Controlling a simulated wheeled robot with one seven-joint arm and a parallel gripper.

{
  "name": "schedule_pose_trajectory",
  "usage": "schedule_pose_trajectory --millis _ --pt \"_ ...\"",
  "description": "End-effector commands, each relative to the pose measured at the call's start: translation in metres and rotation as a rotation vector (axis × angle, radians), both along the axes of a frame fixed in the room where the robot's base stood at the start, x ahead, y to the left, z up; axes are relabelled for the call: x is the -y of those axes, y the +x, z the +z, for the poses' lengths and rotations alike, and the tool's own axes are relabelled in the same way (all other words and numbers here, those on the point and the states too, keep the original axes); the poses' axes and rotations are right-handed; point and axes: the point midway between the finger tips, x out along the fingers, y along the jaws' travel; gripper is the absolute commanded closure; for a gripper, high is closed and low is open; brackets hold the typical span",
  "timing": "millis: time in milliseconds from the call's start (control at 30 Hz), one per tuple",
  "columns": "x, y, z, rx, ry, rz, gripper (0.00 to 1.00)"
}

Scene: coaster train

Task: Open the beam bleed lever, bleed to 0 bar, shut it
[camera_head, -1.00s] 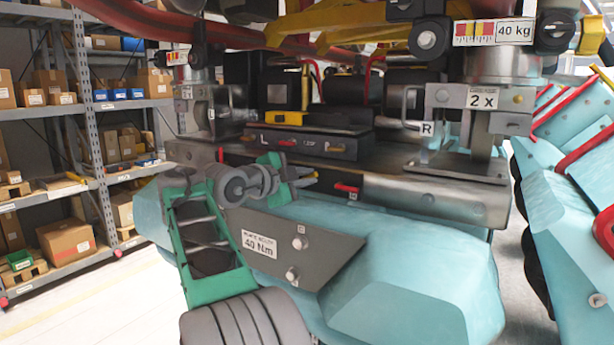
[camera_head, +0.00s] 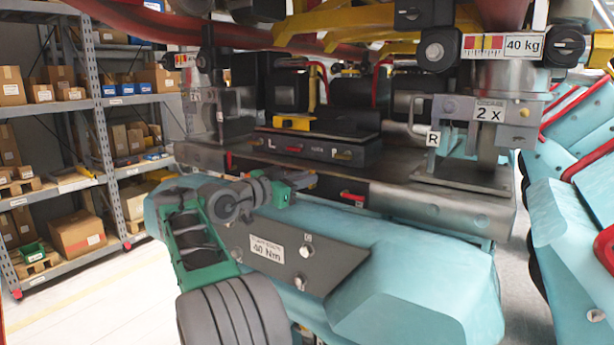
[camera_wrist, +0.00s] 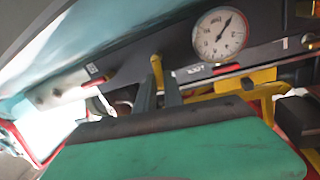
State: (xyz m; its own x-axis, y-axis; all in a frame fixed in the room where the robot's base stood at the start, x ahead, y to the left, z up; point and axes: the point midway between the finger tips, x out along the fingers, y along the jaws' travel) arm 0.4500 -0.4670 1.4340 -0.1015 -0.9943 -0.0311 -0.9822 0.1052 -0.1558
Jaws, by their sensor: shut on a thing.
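My gripper (camera_wrist: 160,94) is green with dark fingers. In the wrist view its fingers are shut around a small yellow lever (camera_wrist: 156,66) on the dark beam face, the likely bleed lever. The lever's lower part is hidden between the fingers. A round white pressure gauge (camera_wrist: 219,34) sits to its right, its dark needle pointing to the upper right of the picture; its numbers are too small to read. In the head view my gripper (camera_head: 303,180) is against the front of the grey steel beam (camera_head: 410,203), and the yellow lever is hidden there.
A red handle (camera_head: 352,196) is on the beam to the right of my gripper; another red piece (camera_wrist: 227,68) lies below the gauge. The turquoise car body (camera_head: 420,275) bulges below the beam. Shelves with boxes (camera_head: 75,235) stand at left, with open floor before them.

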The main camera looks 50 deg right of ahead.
Motion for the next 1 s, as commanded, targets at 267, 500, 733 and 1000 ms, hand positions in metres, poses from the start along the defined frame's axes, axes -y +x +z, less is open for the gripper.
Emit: schedule_pose_trajectory --millis 267,500,733,1000 --pt "-0.0004 0.0045 -0.0010 -0.134 -0.010 0.000 1.00" --pt "-0.0004 0.0057 -0.0015 -0.174 -0.015 0.000 1.00" --pt "-0.0004 0.0057 -0.0017 -0.178 -0.016 0.000 1.00" --pt "-0.0004 0.0056 -0.0016 -0.176 -0.015 0.000 0.78"
